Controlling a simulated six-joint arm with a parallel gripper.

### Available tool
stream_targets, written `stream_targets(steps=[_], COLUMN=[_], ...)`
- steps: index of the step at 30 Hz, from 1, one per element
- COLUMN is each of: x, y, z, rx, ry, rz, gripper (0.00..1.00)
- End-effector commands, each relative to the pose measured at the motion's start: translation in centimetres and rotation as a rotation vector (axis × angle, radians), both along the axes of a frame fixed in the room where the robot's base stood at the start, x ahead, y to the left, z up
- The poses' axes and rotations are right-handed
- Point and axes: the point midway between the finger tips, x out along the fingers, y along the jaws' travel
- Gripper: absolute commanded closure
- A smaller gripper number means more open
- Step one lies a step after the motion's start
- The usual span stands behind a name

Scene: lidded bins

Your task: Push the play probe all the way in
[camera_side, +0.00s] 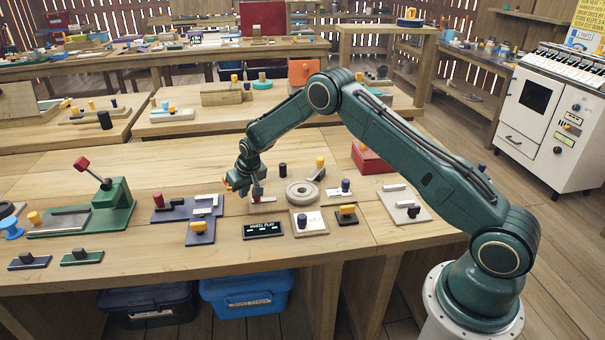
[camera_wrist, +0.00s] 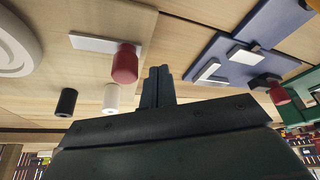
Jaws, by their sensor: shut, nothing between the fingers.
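A red knob (camera_side: 257,193) with a white plate stands beside the grey wheel (camera_side: 302,194); I take it for the play probe, though no label confirms this. In the wrist view the red knob (camera_wrist: 125,62) is by the end of its white plate (camera_wrist: 92,44), left of my fingers. My gripper (camera_side: 243,188) is low over the bench, close to the knob on its left in the side view. In the wrist view my fingers (camera_wrist: 158,78) are together and empty, with a small gap from the knob. How far the probe is in cannot be told.
A black "WHEEL PLAY" panel (camera_side: 263,230) lies in front of the knob. A black peg (camera_side: 283,170) stands behind; a white peg (camera_wrist: 112,96) is near the knob. A blue board with white blocks (camera_side: 187,208) lies left, beside a green lever press (camera_side: 110,205).

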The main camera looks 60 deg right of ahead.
Motion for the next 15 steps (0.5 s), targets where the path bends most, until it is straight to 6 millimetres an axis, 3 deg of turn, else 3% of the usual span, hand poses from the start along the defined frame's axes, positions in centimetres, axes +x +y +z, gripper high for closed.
stream_targets(steps=[15], x=[-0.81], y=[-0.84], z=[0.02], rx=[0.000], ry=[0.000], rz=[-0.002], gripper=[1.00])
